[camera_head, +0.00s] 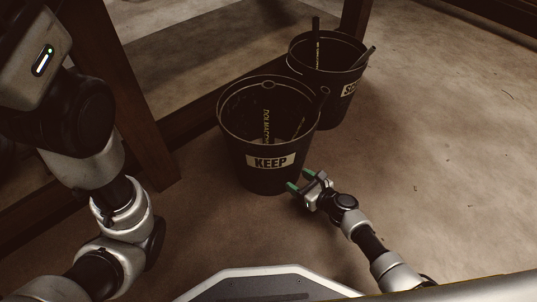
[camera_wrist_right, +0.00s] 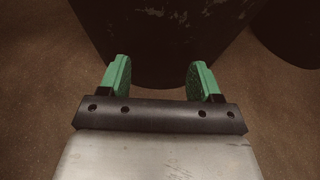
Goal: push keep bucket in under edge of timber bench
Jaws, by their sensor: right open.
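The keep bucket (camera_head: 262,178) is black with a tan KEEP label and stands upright on the floor in the head view. Short hose pieces are inside it. The timber bench (camera_head: 140,120) shows as a brown leg and a low rail at the left, behind the bucket. My right gripper (camera_head: 299,181) is open and empty, low at the bucket's front right side. In the right wrist view the dark bucket wall (camera_wrist_right: 155,50) is just ahead of the green fingertips; I cannot tell whether they touch. My left arm is at the left, its gripper out of view.
A second black bucket (camera_head: 345,95) with a partly hidden label and hose pieces stands behind and right of the keep bucket, very close to it. Another timber piece (camera_head: 500,14) crosses the top right. The floor (camera_head: 440,150) at the right is clear.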

